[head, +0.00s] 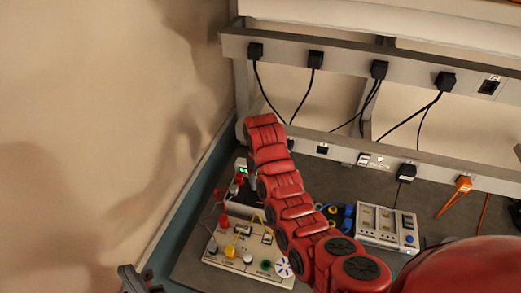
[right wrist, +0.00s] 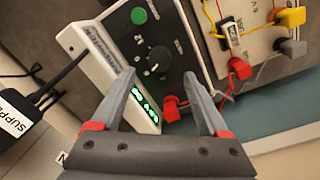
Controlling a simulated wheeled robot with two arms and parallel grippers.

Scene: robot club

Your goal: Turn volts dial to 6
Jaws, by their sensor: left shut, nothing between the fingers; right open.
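The power supply (right wrist: 184,40) is a box with a dark front panel, a white side and a lit green display (right wrist: 145,102) too blurred to read surely. Its black round dial (right wrist: 159,58) lies between the fingertips of my right gripper (right wrist: 160,75), which is open, with a finger on each side and no clear contact. The dial's setting cannot be read. In the head view the power supply (head: 239,190) is partly hidden behind my right arm. My left gripper (head: 135,279) is shut and empty at the bottom edge, away from the supply.
A cream board with plugs and wires (head: 222,262) stands in front of the supply. A white instrument (head: 388,228) stands to the right. A socket rail (head: 345,65) runs behind the bench.

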